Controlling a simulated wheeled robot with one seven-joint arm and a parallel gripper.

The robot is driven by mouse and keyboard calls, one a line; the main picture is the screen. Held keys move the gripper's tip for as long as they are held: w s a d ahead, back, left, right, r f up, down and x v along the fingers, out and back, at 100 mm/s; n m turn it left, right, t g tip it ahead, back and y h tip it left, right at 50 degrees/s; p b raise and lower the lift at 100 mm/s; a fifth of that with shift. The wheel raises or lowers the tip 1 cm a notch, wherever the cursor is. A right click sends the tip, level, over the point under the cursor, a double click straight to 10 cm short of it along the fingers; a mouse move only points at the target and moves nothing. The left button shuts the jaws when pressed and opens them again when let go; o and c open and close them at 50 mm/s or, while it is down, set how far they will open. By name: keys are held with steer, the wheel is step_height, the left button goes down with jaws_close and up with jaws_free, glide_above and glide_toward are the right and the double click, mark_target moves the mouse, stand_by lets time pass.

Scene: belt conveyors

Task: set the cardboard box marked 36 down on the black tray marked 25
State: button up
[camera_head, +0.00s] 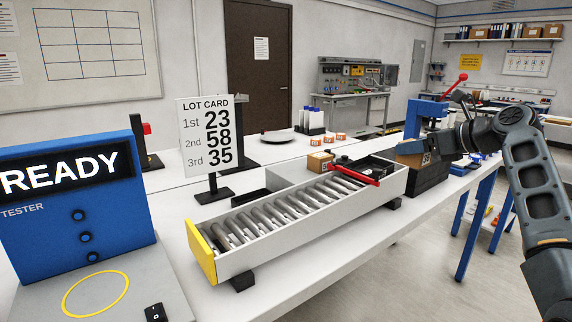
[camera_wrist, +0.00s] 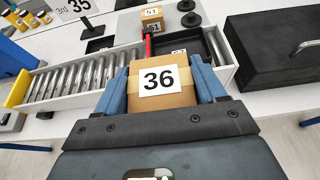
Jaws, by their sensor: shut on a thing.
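The cardboard box marked 36 (camera_wrist: 162,80) is between the two blue fingers of my gripper (camera_wrist: 163,84), which is shut on it. In the head view the box (camera_head: 409,147) appears at the right end of the conveyor, in front of my arm. A black tray (camera_wrist: 213,46) lies at the conveyor's end, beyond the held box in the wrist view. Its label is partly hidden by the box, so its number cannot be read fully. The tray also shows in the head view (camera_head: 374,163), left of the held box. The gap between box and tray is unclear.
A roller conveyor (camera_head: 300,218) has a red bar (camera_head: 352,174) across it beside the tray. A small cardboard box (camera_wrist: 152,18), apparently marked 51, stands behind the conveyor. A black case (camera_wrist: 284,50) with a handle stands right of the tray. A lot card (camera_head: 206,137) stands farther left.

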steer(key=s+d+f+m+t+h, duration=0.1)
steer(key=s+f, duration=0.3)
steer(key=f, duration=0.6)
steer(key=s+f+m+h, duration=0.2)
steer(key=s+f, duration=0.2)
steer(key=f, duration=0.5)
steer(key=s+d+f+m+t+h, duration=0.1)
steer(key=s+f, duration=0.3)
steer(key=f, duration=0.6)
steer(key=s+a+f+m+h, duration=0.1)
steer(key=s+a+f, duration=0.2)
steer(key=s, duration=0.4)
steer(key=s+a+f+m+h, duration=0.1)
steer(key=s+a+f, duration=0.3)
steer(key=s+f, duration=0.2)
steer(key=s+a+f+m+h, duration=0.1)
steer(key=s+a+f, duration=0.3)
steer(key=s, duration=0.6)
steer(key=shift+f+t+h, duration=0.4)
steer(key=shift+w, duration=0.1)
